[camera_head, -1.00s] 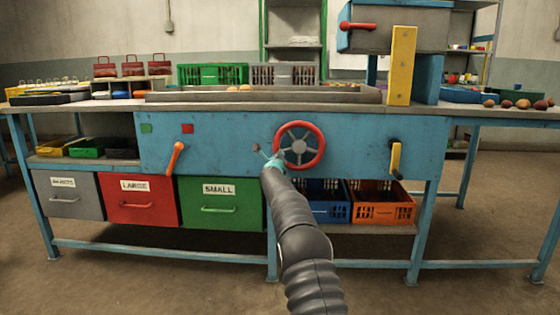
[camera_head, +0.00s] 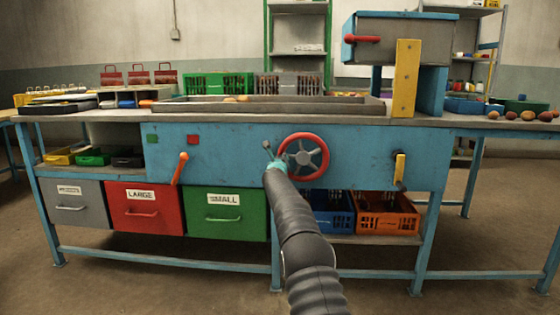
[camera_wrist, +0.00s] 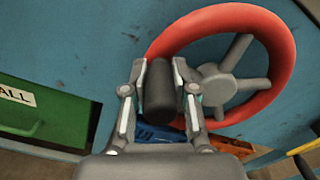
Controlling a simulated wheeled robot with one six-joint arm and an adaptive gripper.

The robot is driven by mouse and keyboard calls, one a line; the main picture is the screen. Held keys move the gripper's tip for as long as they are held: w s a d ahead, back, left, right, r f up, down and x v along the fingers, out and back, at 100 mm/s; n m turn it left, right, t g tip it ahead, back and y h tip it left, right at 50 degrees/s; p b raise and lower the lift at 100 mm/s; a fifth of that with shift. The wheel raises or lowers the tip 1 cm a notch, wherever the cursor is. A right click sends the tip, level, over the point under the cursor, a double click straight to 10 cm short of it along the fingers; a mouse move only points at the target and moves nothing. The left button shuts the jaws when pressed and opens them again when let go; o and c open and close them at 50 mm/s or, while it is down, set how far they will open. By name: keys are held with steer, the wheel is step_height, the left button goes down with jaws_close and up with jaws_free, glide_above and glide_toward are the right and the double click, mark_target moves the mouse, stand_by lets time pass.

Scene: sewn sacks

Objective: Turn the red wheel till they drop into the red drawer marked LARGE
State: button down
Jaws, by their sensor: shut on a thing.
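The red wheel (camera_head: 304,156), with grey spokes and hub, is on the front of the blue bench. In the wrist view, the wheel (camera_wrist: 232,20) fills the upper right. My gripper (camera_head: 274,154) is at the wheel's left side. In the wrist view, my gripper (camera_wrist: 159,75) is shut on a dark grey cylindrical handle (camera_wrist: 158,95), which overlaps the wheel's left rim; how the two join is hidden. The red drawer (camera_head: 145,226) marked LARGE is shut, under the bench at left.
A green drawer (camera_head: 224,220) marked SMALL and a grey drawer (camera_head: 72,213) flank the red one. An orange lever (camera_head: 181,167) is left of the wheel, a yellow one (camera_head: 400,168) right. Blue (camera_head: 333,221) and orange (camera_head: 388,222) crates stand below. A trough (camera_head: 270,107) tops the bench.

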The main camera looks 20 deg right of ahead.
steer(key=shift+r, duration=0.2)
steer(key=c, duration=0.9)
jaws_free()
steer(key=shift+f, duration=0.1)
steer(key=v, duration=1.2)
